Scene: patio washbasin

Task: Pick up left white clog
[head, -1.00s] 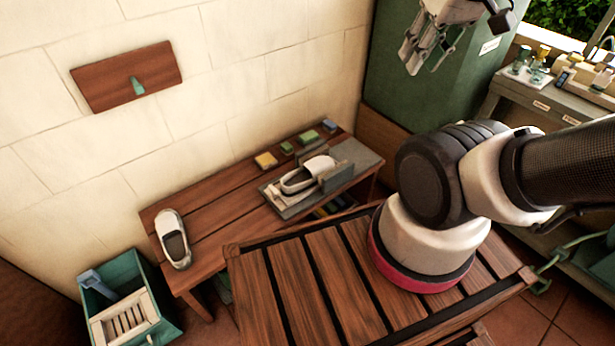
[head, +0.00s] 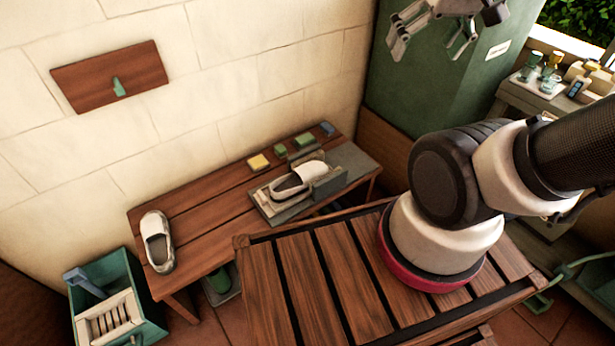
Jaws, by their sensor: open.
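The left white clog (head: 157,242) rests on the left end of a low wooden bench (head: 205,208), its dark opening facing up. Another white clog (head: 298,180) sits on a grey tray-like stand (head: 352,158) towards the bench's right end. My gripper (head: 428,48) is at the top of the head view, high above the bench and to the right of both clogs. Its fingers are spread apart with nothing between them.
A green bin (head: 150,330) with a white slatted insert stands left of the bench. Yellow (head: 258,162) and green (head: 304,140) blocks lie along the bench's back. A green cabinet (head: 425,90) stands behind my gripper. The bench between the clogs is clear.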

